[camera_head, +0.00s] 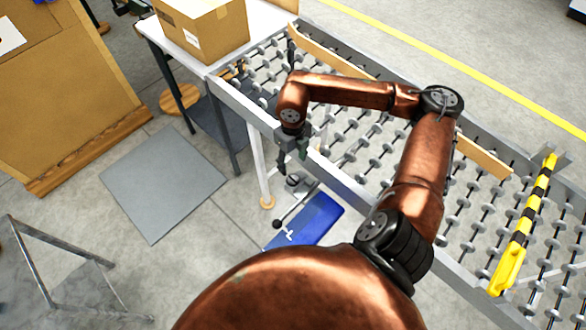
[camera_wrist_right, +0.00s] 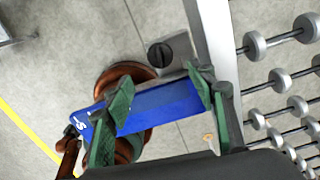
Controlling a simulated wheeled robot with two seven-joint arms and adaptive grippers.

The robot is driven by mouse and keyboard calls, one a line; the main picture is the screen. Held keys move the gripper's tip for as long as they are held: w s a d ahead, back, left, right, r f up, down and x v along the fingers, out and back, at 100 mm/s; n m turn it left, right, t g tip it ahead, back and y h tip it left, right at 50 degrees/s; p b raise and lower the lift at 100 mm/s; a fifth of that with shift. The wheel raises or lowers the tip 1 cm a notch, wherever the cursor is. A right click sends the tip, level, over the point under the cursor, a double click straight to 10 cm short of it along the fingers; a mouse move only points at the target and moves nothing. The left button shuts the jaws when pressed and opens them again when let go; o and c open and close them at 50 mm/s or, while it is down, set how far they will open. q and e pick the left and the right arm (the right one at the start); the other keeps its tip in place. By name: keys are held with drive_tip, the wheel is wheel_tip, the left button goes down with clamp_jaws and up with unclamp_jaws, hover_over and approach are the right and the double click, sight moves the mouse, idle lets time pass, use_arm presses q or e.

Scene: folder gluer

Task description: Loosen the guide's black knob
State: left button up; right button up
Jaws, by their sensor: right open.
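A black round knob with a slot across its top sits on a grey block beside the metal rail; it shows in the right wrist view (camera_wrist_right: 160,55) and, small, in the head view (camera_head: 294,181). My right gripper (camera_head: 292,160) hangs over the near side of the roller conveyor, close to the knob. In the right wrist view its green fingers (camera_wrist_right: 160,88) are spread apart with nothing between them. The knob lies just beyond the fingertips, and I see no contact. My left gripper is not in view.
The roller conveyor (camera_head: 375,165) runs diagonally, with a wooden bar (camera_head: 483,157) along it and a yellow-black bar (camera_head: 525,225) across its right end. A cardboard box (camera_head: 203,30) stands on a white table (camera_head: 255,32). A grey mat (camera_head: 162,182) lies on open floor at left.

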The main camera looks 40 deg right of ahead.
wheel_tip(320, 180, up, 2)
drive_tip(key=shift+r, duration=0.2)
idle(0.5)
